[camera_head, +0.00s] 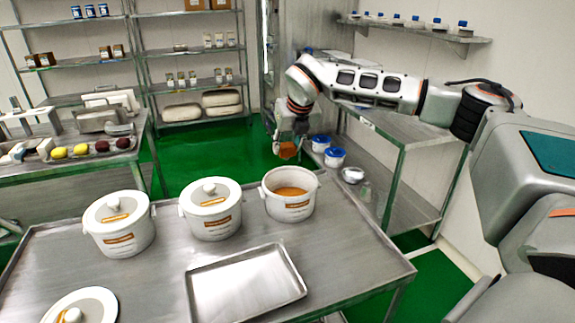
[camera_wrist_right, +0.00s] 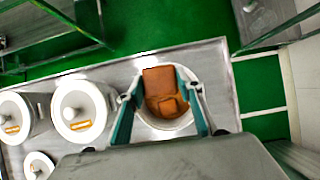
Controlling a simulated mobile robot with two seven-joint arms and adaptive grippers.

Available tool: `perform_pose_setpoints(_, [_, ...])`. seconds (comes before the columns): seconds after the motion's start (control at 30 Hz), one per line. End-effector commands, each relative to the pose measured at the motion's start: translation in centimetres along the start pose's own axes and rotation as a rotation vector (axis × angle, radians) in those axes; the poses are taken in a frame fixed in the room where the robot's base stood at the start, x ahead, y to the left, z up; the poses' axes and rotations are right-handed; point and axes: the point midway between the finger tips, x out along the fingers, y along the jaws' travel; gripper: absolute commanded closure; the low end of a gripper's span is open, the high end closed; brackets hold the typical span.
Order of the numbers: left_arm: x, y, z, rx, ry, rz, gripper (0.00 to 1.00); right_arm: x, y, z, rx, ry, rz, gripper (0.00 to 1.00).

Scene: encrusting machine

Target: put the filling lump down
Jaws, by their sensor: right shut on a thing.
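My right gripper (camera_head: 287,147) is shut on an orange-brown filling lump (camera_head: 286,152), held in the air above the far side of the open white pot (camera_head: 290,208). In the right wrist view the lump (camera_wrist_right: 158,82) sits between the two green-edged fingers, in front of the pot, hiding much of its inside. The pot holds orange-brown filling (camera_head: 291,191). My left gripper is not in view.
Two lidded white pots (camera_head: 211,215) (camera_head: 120,230) stand left of the open pot on the steel table (camera_head: 350,262). An empty metal tray (camera_head: 245,285) lies in front. A loose lid (camera_head: 95,305) lies front left. A steel shelf rack (camera_head: 410,205) stands at the right.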

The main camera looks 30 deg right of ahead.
Motion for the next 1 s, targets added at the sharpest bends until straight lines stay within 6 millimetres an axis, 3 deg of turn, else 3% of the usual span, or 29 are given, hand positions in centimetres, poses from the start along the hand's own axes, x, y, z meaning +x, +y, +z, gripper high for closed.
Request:
perform_pose_setpoints(0.2, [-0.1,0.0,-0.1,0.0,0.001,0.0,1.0,-3.2,0.0,1.9,0.002,-0.001,0.0,0.87])
perform_pose_setpoints(0.43, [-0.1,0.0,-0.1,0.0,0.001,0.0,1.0,-4.3,0.1,2.4,-0.002,0.001,0.002,0.87])
perform_pose_setpoints(0.57, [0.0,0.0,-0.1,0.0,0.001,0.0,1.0,-4.3,1.5,1.6,-0.05,0.004,0.03,0.87])
perform_pose_setpoints(0.77, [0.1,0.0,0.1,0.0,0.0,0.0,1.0,-4.8,7.7,-2.4,-0.295,0.005,0.173,0.87])
perform_pose_setpoints(1.0, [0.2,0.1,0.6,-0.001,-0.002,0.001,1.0,-7.7,16.8,-9.7,-0.732,0.003,0.431,0.87])
